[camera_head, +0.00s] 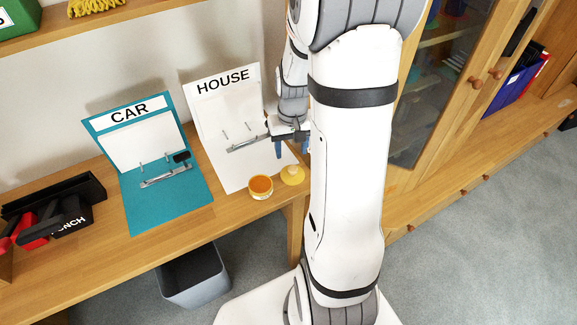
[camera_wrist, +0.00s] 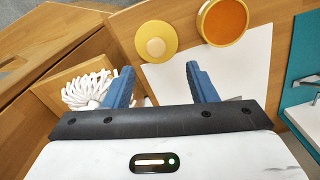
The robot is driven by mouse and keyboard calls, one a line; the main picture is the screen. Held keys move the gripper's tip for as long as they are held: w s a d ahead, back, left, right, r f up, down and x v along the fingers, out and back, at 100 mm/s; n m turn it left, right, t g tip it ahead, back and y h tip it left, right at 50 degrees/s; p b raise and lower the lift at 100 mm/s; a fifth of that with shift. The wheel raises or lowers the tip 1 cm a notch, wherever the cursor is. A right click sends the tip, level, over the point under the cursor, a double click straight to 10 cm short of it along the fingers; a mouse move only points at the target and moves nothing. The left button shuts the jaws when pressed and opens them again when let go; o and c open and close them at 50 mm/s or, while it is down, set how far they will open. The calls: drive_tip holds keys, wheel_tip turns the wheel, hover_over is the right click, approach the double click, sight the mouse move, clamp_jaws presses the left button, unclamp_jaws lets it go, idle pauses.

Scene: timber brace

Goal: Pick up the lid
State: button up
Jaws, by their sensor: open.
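The lid (camera_head: 292,175) is a round yellow disc with a paler knob on top. It lies on the wooden desk near its front edge, just right of a round container with orange contents (camera_head: 260,187). In the wrist view the lid (camera_wrist: 156,41) shows beyond my fingertips, with the container (camera_wrist: 223,20) to its right. My gripper (camera_head: 291,148) is open and empty, with its blue fingers pointing down above the HOUSE board side of the desk. In the wrist view my gripper (camera_wrist: 160,68) has its two fingers apart, with the lid ahead of the gap.
A white HOUSE board (camera_head: 226,100) and a teal CAR board (camera_head: 140,200) stand behind on the desk. A black tray (camera_head: 85,188) is at left. A grey bin (camera_head: 192,277) is below. White stringy material (camera_wrist: 88,90) lies left in the wrist view.

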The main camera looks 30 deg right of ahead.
sight(293, 168)
drive_tip(key=f, duration=0.7)
drive_tip(key=shift+s+d+f, duration=0.1)
drive_tip(key=shift+d+f, duration=0.1)
drive_tip(key=shift+d, duration=0.05)
drive_tip(key=c, duration=1.1)
